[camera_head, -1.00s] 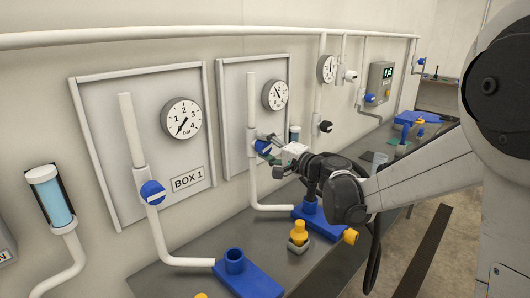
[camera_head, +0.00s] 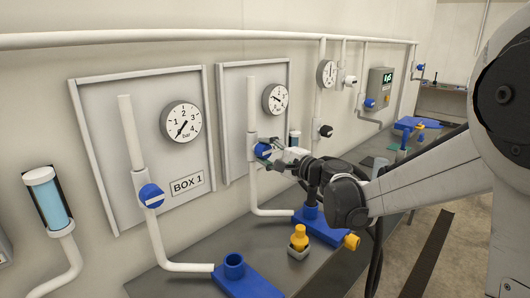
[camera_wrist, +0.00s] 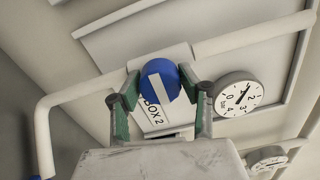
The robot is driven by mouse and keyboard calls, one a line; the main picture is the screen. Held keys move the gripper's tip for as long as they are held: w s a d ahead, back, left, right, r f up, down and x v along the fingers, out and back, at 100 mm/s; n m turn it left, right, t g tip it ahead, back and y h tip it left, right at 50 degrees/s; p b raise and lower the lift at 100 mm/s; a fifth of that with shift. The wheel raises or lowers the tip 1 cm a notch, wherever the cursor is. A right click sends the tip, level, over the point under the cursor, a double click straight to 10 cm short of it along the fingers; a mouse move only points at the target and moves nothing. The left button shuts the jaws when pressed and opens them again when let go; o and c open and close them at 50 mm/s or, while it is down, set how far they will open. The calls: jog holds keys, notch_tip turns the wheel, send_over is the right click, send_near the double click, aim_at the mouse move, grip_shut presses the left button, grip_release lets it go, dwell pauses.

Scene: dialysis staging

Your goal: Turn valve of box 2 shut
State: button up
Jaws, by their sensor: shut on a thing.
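The box 2 valve is a round blue knob with a white bar; it shows in the wrist view (camera_wrist: 160,82) and on the second panel in the head view (camera_head: 263,150). In the wrist view its white bar lies roughly crosswise to the white pipe (camera_wrist: 85,93). My gripper (camera_wrist: 160,84) has its green-padded fingers on either side of the knob, shut on it. My gripper (camera_head: 273,149) partly covers the knob in the head view. The BOX 2 label (camera_wrist: 152,117) is partly hidden behind the knob and gripper. The box 2 gauge (camera_wrist: 238,94) is to the right.
The box 1 panel has its own blue valve (camera_head: 151,195) and gauge (camera_head: 180,122) to the left. Below, the grey bench (camera_head: 190,280) carries blue holders (camera_head: 247,282) and a yellow-topped part (camera_head: 299,237). A black valve knob (camera_head: 326,131) is right of box 2.

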jog(key=o, duration=1.2)
jog(key=shift+c, duration=0.2)
jog(key=shift+d, duration=0.1)
jog(key=v, duration=1.2)
jog(key=s+f+n+g+h, duration=0.4)
jog(key=s+n+h, duration=0.15)
jog(key=s, duration=0.85)
jog(key=s+d+f+n+h, duration=0.2)
jog(key=s+d+f+h, duration=0.1)
jog(key=s+d, duration=0.3)
jog(key=s+d+f+n+g+h, duration=0.1)
jog(key=s+d+f+n+h, duration=0.2)
jog(key=s+d, duration=0.3)
jog(key=s+h, duration=0.1)
jog(key=s, duration=0.3)
jog(key=shift+d+g, duration=0.25)
jog(key=shift+g, duration=0.05)
